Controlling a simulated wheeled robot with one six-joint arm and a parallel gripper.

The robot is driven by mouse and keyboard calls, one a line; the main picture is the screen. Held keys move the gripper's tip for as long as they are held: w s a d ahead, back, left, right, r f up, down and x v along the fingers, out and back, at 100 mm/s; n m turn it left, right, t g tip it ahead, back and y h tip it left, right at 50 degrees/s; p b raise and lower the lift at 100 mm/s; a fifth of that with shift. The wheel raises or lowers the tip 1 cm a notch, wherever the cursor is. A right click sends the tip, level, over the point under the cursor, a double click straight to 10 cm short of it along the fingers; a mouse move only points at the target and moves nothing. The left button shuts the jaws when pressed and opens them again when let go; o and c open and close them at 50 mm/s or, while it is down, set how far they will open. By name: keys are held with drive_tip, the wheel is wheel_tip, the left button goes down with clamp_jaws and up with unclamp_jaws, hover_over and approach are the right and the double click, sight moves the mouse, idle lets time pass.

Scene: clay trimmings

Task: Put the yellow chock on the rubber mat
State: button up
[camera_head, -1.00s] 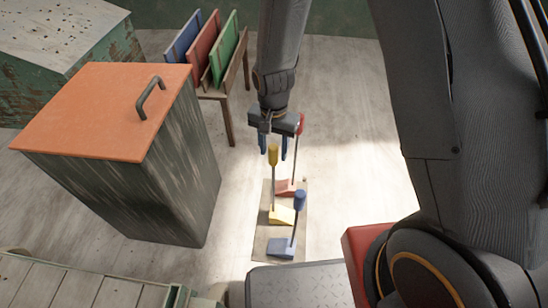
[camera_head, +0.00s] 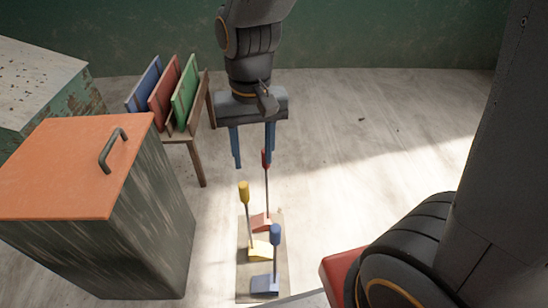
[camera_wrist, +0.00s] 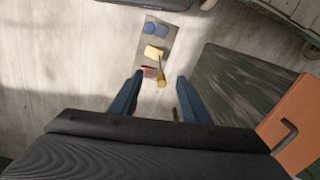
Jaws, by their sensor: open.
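The yellow chock (camera_head: 259,250) is a wedge with an upright rod topped by a yellow knob. It sits between a red chock (camera_head: 262,222) and a blue chock (camera_head: 265,284), each with a rod, on a flat tan-brown strip (camera_head: 243,283) on the floor. I cannot tell whether this strip is the rubber mat; no other mat shows. My gripper (camera_head: 253,160) is open and empty, above and beyond the yellow knob in the head view. In the wrist view, the yellow chock (camera_wrist: 153,52) lies ahead of the parted fingers, its knob appearing between the fingertips (camera_wrist: 160,75).
A bin with an orange lid (camera_head: 70,165) and dark handle stands left of the chocks. Behind it, a wooden stand (camera_head: 184,140) holds blue, red and green panels. A worn green box (camera_head: 40,85) is at far left.

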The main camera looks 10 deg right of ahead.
drive_tip(key=s+d+r+n, duration=0.2)
drive_tip(key=s+r, duration=0.4)
drive_tip(key=s, duration=0.3)
drive_tip(key=shift+d+r+n, duration=0.25)
drive_tip(key=shift+r+n, duration=0.1)
drive_tip(key=shift+n, duration=0.45)
drive_tip(key=shift+r, duration=0.1)
drive_tip(key=d+r+m+p, duration=0.3)
drive_tip(key=d+r+p, duration=0.7)
drive_tip(key=p, duration=1)
drive_tip(key=shift+r, duration=0.7)
drive_tip(key=shift+s, duration=0.1)
